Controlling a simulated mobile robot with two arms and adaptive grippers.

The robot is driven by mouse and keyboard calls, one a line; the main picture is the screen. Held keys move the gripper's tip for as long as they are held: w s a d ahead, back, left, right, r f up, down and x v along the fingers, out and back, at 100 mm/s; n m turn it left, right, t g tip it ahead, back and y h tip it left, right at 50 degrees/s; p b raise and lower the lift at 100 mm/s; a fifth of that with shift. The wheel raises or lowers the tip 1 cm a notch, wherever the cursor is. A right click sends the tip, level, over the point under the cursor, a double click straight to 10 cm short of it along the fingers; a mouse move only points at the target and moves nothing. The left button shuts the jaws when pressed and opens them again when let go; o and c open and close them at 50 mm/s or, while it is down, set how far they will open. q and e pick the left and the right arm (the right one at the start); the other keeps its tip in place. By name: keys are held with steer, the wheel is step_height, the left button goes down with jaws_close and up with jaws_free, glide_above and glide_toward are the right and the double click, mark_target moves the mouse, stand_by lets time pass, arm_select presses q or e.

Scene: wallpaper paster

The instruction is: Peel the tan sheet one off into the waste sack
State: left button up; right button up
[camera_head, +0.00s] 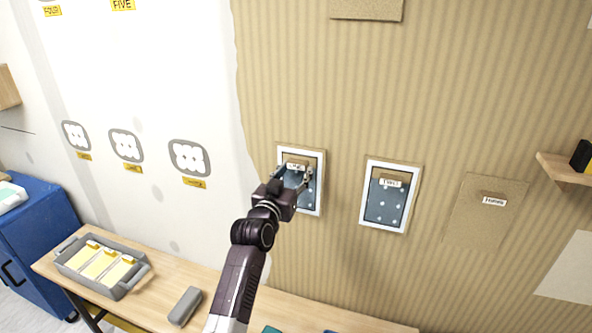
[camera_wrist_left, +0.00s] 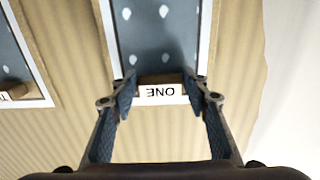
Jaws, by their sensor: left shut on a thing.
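The label ONE (camera_wrist_left: 160,92) is on a small tan tab (camera_wrist_left: 160,79) in front of a blue dotted panel (camera_wrist_left: 158,35) with a white frame. The same panel shows in the head view (camera_head: 307,199) on the striped tan wall. My left gripper (camera_head: 294,173) is at the upper part of this panel. In the left wrist view its two fingers (camera_wrist_left: 161,86) stand on either side of the tab, shut on it. How much of the tan sheet is attached is hard to tell. My right gripper is not in view. I cannot make out a waste sack.
A panel marked TWO (camera_head: 388,210) and a tan sheet marked THREE (camera_head: 485,220) are to the right. Below are a wooden table (camera_head: 160,270), a grey tray (camera_head: 122,290) and a grey block (camera_head: 185,306). A wooden shelf (camera_head: 565,170) juts out at right.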

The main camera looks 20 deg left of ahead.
arm_select(q)
steer(key=shift+s+p, duration=0.5)
steer(key=shift+s, duration=0.35)
steer(key=shift+s, duration=0.15)
steer(key=shift+s+a+p, duration=0.1)
steer(key=shift+s+p, duration=0.7)
steer(key=shift+s, duration=0.4)
steer(key=shift+s, duration=0.1)
steer(key=s+p, duration=0.3)
steer(key=s, duration=0.4)
steer(key=shift+p, duration=0.35)
steer(key=shift+a, duration=0.1)
